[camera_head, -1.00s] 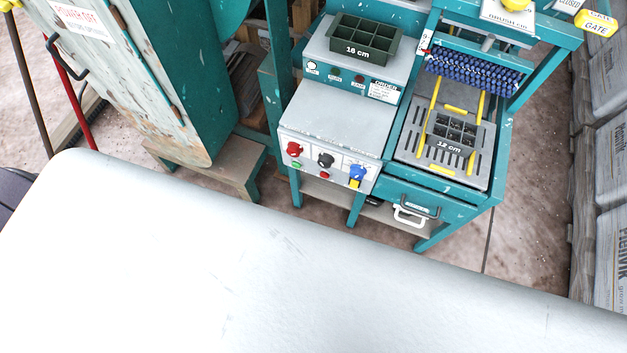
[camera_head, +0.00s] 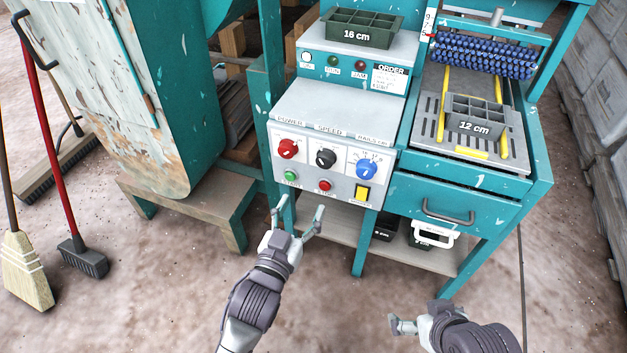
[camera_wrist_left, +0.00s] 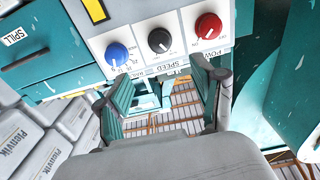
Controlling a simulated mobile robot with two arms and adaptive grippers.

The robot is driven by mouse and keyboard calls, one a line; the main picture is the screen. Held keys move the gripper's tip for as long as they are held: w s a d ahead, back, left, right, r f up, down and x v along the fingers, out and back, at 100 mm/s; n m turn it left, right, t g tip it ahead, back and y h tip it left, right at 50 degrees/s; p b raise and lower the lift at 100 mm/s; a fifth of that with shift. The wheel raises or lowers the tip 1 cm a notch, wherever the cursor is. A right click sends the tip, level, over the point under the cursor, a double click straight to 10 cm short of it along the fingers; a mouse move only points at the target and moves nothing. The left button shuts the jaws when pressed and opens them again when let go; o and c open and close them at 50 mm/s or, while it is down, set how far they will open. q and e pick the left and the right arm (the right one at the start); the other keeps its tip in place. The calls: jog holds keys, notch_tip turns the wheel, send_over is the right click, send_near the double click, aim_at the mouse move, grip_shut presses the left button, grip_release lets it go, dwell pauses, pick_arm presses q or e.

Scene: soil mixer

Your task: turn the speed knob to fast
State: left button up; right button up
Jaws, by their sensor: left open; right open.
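The speed knob (camera_head: 326,158) is black with a light pointer mark and sits on the white front panel under the word SPEED, between the red power knob (camera_head: 288,149) and a blue knob (camera_head: 367,169). The speed knob also shows in the left wrist view (camera_wrist_left: 159,40), upside down. My left gripper (camera_head: 300,210) is open and empty, in front of and below the panel, apart from the knob. Its fingers (camera_wrist_left: 162,88) appear below the knob in the wrist view. My right gripper (camera_head: 414,318) is open and empty at the lower right, away from the panel.
Below the knobs are a green button (camera_head: 290,176), a red button (camera_head: 324,186) and a yellow switch (camera_head: 362,192). A drawer with a dark handle (camera_head: 447,214) is to the right. Brooms stand at the left. The floor before the machine is clear.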

pick_arm(q)
jog(key=b, duration=0.2)
send_near(323, 164)
jog(key=x, duration=0.4)
jog(key=b+x, duration=0.1)
jog(key=x, duration=0.3)
jog(key=shift+w+d+f, duration=0.1)
jog(key=shift+w, duration=0.25)
jog(key=shift+w+d, duration=0.15)
jog(key=shift+w, duration=0.4)
pick_arm(e)
jog(key=w+a+r+t+y, duration=0.2)
jog(key=w+a+r+t, duration=0.2)
jog(key=w+r+t, duration=0.4)
jog(key=w+r, duration=0.1)
jog(key=w, duration=0.1)
jog(key=shift+w+r+t, duration=0.3)
jog(key=shift+r, duration=0.1)
pick_arm(q)
jog(key=shift+c, duration=0.3)
pick_arm(e)
jog(key=shift+a, duration=0.1)
pick_arm(q)
jog(key=c, duration=1.1)
